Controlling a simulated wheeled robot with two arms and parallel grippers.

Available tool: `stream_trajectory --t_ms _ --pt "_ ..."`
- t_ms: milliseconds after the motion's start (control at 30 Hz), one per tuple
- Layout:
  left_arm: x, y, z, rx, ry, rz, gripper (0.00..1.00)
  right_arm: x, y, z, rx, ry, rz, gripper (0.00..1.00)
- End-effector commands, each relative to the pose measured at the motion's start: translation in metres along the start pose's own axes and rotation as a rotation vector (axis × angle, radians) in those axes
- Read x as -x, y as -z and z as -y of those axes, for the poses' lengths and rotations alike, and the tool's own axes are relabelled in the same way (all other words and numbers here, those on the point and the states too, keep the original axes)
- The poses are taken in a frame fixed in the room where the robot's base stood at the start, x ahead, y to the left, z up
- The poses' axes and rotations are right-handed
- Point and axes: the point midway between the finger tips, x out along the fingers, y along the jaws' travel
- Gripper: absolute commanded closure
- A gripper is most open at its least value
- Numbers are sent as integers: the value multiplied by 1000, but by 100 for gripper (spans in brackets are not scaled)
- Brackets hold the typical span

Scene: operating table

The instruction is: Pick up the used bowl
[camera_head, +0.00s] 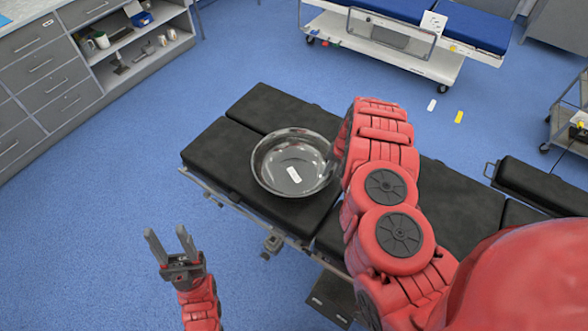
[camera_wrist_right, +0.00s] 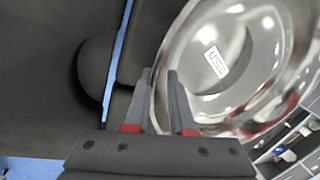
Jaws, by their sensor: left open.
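The used bowl (camera_head: 268,178) is a round, shiny, see-through or metallic bowl on the black operating table (camera_head: 205,150). A small white label-like piece lies inside it. The bowl (camera_wrist_right: 275,60) fills the upper right of the right wrist view. My right gripper (camera_wrist_right: 160,72) is at the bowl's edge, with a finger on either side of the rim area and a gap between them. Whether it grips the rim I cannot tell. In the head view my red right arm hides it, at the bowl's right side. My left gripper (camera_head: 170,235) is open and empty, left of the table's near edge.
A grey drawer cabinet (camera_head: 45,75) with cups and other items on its shelves stands at the upper left. A bed with blue pads (camera_head: 470,25) is at the back. A trolley (camera_head: 570,120) is at the right. Blue floor is free on the left.

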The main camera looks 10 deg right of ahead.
Motion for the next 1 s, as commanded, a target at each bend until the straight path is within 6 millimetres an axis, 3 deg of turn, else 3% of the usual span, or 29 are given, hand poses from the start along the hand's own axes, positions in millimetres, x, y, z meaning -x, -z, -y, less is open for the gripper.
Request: stream_trajectory --t_ms 33,100,1000 --pt "0 0 0 0 0 0 50 0 0 0 0 0 0 88" --pt "0 0 0 0 0 0 50 0 0 0 0 0 0 100" --pt "0 0 0 0 0 0 50 0 0 0 0 0 0 100"
